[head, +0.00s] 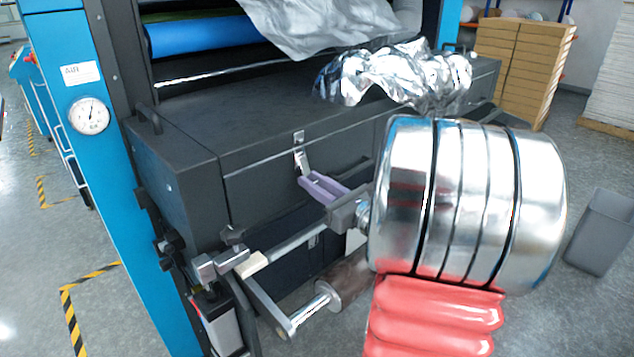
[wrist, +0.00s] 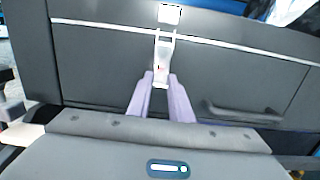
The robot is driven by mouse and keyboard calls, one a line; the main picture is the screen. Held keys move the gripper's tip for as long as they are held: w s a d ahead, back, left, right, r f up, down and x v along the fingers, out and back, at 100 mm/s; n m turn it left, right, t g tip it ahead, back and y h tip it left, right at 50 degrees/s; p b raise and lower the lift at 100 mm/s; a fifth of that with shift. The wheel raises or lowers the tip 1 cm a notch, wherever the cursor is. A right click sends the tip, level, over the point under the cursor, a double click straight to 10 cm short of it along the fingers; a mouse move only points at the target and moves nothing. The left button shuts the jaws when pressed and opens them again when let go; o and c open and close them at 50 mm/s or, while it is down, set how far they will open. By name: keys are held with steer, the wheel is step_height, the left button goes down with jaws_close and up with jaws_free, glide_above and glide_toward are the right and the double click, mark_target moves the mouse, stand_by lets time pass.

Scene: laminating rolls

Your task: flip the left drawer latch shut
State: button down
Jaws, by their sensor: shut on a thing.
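The left drawer latch (head: 300,159) is a small silver catch on the dark grey drawer front. In the wrist view, its lever (wrist: 165,48) hangs below a pale keeper plate (wrist: 169,14) at the drawer's top edge. My gripper (head: 309,177) has two purple fingers and is at the lower end of the lever. In the wrist view my gripper (wrist: 161,78) is shut on that lower end, with a finger on each side. Whether the lever's upper end is hooked on the plate cannot be told.
A dark drawer handle (wrist: 240,112) lies right of the latch. A metal bar and a brown roller (head: 347,281) stand below my gripper. Crumpled silver film (head: 405,75) lies on the cabinet top. A grey bin (head: 604,232) stands on the floor at right.

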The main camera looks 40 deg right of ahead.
steer(key=shift+w+f+t, duration=0.25)
steer(key=shift+w+t, duration=0.15)
steer(key=shift+t, duration=0.4)
steer(key=shift+w+f+t, duration=0.25)
steer(key=shift+w+t, duration=0.15)
steer(key=shift+t, duration=0.4)
steer(key=c, duration=1.6)
jaws_free()
steer(key=shift+s, duration=0.15)
steer(key=r+v, duration=0.1)
steer(key=v, duration=0.4)
steer(key=s+r+v, duration=0.1)
steer(key=v, duration=0.4)
steer(key=r+v, duration=0.1)
steer(key=v, duration=0.5)
steer(key=shift+s+r, duration=0.25)
steer(key=shift+r, duration=0.05)
